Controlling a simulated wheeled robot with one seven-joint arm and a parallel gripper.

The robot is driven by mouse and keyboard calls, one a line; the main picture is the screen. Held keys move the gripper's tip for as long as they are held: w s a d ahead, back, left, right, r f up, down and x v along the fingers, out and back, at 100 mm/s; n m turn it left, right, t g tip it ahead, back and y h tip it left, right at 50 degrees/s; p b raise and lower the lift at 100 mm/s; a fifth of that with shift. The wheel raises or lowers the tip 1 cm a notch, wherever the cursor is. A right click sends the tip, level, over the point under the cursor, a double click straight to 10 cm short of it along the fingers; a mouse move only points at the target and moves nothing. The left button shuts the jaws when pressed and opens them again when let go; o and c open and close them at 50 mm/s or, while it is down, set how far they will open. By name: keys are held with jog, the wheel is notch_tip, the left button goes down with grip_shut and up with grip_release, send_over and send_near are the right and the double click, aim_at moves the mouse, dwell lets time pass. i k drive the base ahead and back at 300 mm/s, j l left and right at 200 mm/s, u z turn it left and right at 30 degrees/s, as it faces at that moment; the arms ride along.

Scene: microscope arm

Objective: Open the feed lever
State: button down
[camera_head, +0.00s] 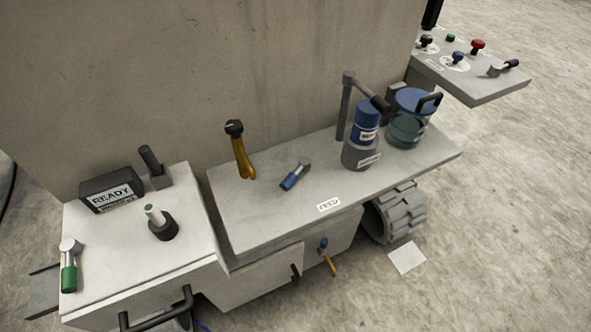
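A small white label (329,204) that seems to read FEED, its letters small and blurred, lies at the front edge of the grey middle bench (250,225). Behind it, a short lever (293,176) with a blue grip and a metal end lies at a slant on the bench top. A yellow lever (243,158) with a black top stands leaning at the bench's back left. Below the label, a blue knob with a yellow handle (327,260) is on the front face. I cannot tell for certain which of these the label names. My gripper is not in view.
The left cabinet (105,265) carries a READY box (112,189), a black-based post (160,225) and a green-grip lever (69,268). A blue-grey canister (363,140) under a pipe and a blue-lidded pot (409,118) fill the bench's right. A control panel (485,85) juts out behind.

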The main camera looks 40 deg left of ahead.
aim_at(304, 163)
jog(key=j+u, duration=0.15)
jog(key=u, duration=0.35)
jog(key=j+u, duration=0.2)
jog(key=u, duration=0.25)
jog(key=j+u, duration=0.15)
jog(key=u, duration=0.35)
jog(key=i, duration=0.05)
